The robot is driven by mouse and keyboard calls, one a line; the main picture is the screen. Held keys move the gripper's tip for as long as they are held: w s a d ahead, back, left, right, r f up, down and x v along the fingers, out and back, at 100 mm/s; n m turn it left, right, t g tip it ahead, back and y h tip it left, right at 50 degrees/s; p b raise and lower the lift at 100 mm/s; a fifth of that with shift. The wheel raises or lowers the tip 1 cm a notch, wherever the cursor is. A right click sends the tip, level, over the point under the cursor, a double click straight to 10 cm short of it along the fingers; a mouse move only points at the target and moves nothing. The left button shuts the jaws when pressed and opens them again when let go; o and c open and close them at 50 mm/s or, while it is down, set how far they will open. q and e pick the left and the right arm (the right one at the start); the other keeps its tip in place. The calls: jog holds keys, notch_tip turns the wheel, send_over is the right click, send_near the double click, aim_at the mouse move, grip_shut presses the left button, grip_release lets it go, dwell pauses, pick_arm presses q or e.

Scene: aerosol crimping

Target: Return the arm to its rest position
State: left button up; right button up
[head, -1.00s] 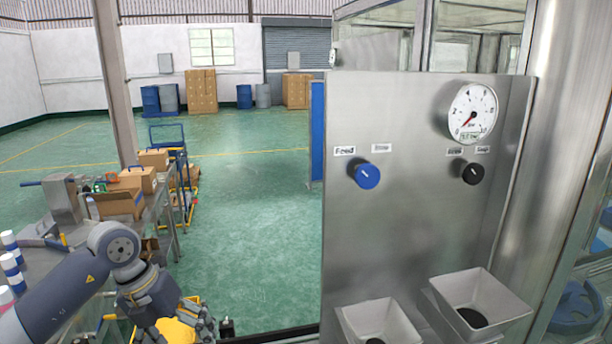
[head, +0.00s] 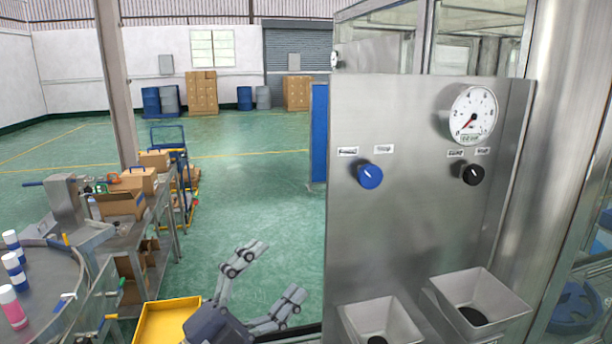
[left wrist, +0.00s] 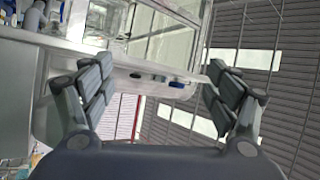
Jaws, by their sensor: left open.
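My left gripper (head: 268,282) is at the bottom centre of the head view, left of the steel control panel (head: 425,240). Its two fingers are spread wide with nothing between them. In the left wrist view the open fingers (left wrist: 158,88) frame empty air. Beyond them the wrist view shows the machine and a slatted wall. The left arm's links are mostly out of the head view. My right gripper is not in view.
The panel carries a blue knob (head: 370,176), a black knob (head: 472,174) and a gauge (head: 473,113). Two hoppers (head: 478,300) jut out below. A yellow tray (head: 165,322) lies near the gripper. A table (head: 60,275) with bottles stands left.

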pick_arm(q)
jog(key=s+a+f+n+y, duration=0.2)
jog(key=a+f+n+y, duration=1.3)
jog(key=f+n+y, duration=0.3)
jog(key=s+f+n+g+h, duration=0.1)
jog(key=s+f+g, duration=0.5)
jog(key=s+f, duration=0.45)
jog(key=s+f+n+g+h, duration=0.1)
jog(key=s+f+n+g, duration=0.1)
jog(key=s+f+g, duration=0.9)
jog(key=s+f+t+b, duration=0.2)
jog(key=f+b, duration=0.2)
jog(key=f, duration=1.1)
jog(key=s+f+t+b, duration=0.1)
jog(key=s+f+b, duration=0.15)
jog(key=f, duration=1.25)
jog(key=s+a+f+b, duration=0.1)
jog(key=s+f+b, duration=0.2)
jog(key=s+f, duration=0.5)
jog(key=s+a+f+g+b, duration=0.1)
jog(key=s+f+b, duration=0.3)
jog(key=s+f, duration=0.4)
notch_tip(320, 180, down, 7)
jog(key=shift+s+a+f+m+y, duration=0.15)
jog(key=shift+s+a+m+y, duration=0.15)
jog(key=shift+a, duration=0.3)
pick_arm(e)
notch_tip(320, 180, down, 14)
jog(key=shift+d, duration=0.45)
